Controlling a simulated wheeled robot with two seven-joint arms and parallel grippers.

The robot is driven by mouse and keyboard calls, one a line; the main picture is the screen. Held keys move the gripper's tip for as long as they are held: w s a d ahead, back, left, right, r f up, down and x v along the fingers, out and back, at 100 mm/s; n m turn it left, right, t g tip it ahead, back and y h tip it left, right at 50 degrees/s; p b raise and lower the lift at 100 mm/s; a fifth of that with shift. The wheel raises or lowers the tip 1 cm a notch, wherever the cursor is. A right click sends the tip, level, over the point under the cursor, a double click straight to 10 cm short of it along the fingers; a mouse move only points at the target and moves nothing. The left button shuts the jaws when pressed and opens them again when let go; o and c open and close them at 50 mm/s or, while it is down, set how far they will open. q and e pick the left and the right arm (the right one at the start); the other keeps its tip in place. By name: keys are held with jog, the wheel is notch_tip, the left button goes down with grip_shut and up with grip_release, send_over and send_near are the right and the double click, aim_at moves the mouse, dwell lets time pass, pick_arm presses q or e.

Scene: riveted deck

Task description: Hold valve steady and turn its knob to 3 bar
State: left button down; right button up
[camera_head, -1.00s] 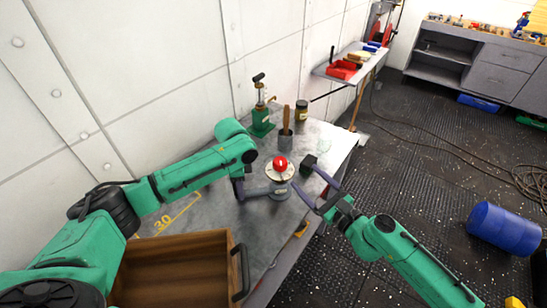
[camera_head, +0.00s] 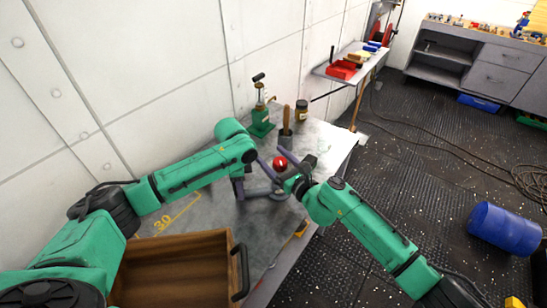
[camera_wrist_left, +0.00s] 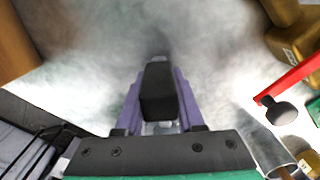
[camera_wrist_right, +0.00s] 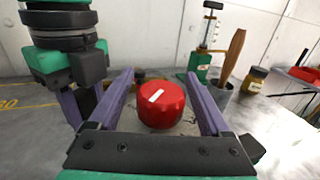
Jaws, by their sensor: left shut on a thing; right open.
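The valve (camera_head: 279,193) stands on the grey bench, with a round red knob (camera_head: 280,163) on top. In the right wrist view the knob (camera_wrist_right: 160,104) lies between the open fingers of my right gripper (camera_wrist_right: 164,82), with a gap on each side. A white line marks its top; no scale is readable. In the head view my right gripper (camera_head: 270,154) reaches around the knob from the right. My left gripper (camera_head: 248,194) is low beside the valve on its left. In the left wrist view its fingers (camera_wrist_left: 158,75) are shut on a dark block, seemingly the valve's grip.
A green hand pump (camera_head: 262,120), a cup with a wooden-handled tool (camera_head: 286,136) and a jar (camera_head: 301,111) stand behind the valve. An open wooden drawer (camera_head: 240,270) is in front. The white wall closes off the back left.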

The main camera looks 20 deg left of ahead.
grip_shut()
jog(key=shift+n+g+y, duration=0.3)
jog(key=shift+g, duration=0.1)
jog(key=shift+s+a+r+n+g+y, duration=0.1)
jog(key=shift+n+g+y, duration=0.3)
jog(key=shift+g, duration=0.2)
jog(key=shift+s+a+n+g+y, duration=0.1)
jog(key=shift+n+g+y, duration=0.2)
jog(key=shift+n+g, duration=0.25)
jog(key=shift+n+g+y, duration=0.4)
jog(key=shift+n+g, duration=0.25)
jog(key=shift+g, duration=0.4)
jog(key=shift+w+d+n+g, duration=0.15)
jog(key=shift+n+g, duration=0.3)
jog(key=shift+g, duration=0.2)
jog(key=shift+w+d+n+g, duration=0.1)
jog(key=shift+w+n+g, duration=0.05)
jog(key=shift+n+g, duration=0.4)
jog(key=shift+s+a+n+g+y, duration=0.15)
jog(key=shift+s+g+y, duration=0.05)
jog(key=shift+s+g, duration=0.25)
jog(key=shift+s+a+n+g+y, duration=0.1)
jog(key=shift+s+n+g+y, duration=0.1)
jog(key=shift+s+g, duration=0.2)
grip_release()
jog(key=shift+s, duration=0.1)
